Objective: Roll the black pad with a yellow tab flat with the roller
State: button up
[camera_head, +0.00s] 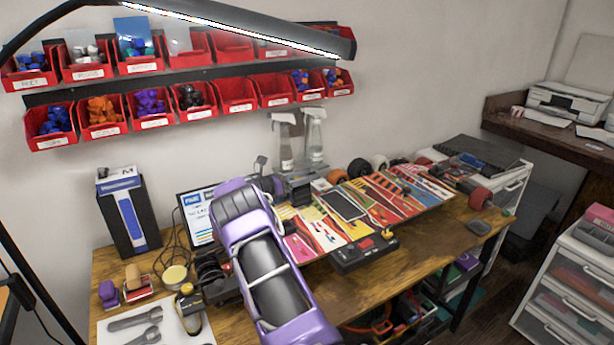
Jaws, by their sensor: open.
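A flat black pad (343,205) with a pale edge lies on the brightly patterned red and yellow board (408,190). A small yellow patch (313,213) shows just left of the pad; I cannot tell whether it is the pad's tab. My purple and black arm rises from the front middle and covers the board's left end. My gripper (300,193) is at its far end, left of the pad and above the board's left part. It is open, with nothing seen in it. I cannot clearly identify the roller; a yellow and black tool (187,291) lies at the table's front left.
The board rests near a black control box (362,251) with a red button on the wooden table (440,232). Wheels stand behind it. Spray bottles (315,135), a laptop-like screen (200,217) and a black-blue box (128,215) stand at the back. A lamp (240,28) hangs above.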

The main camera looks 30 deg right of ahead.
jog(key=shift+d, duration=0.1)
grip_shut()
dwell(0.3)
dwell(1.1)
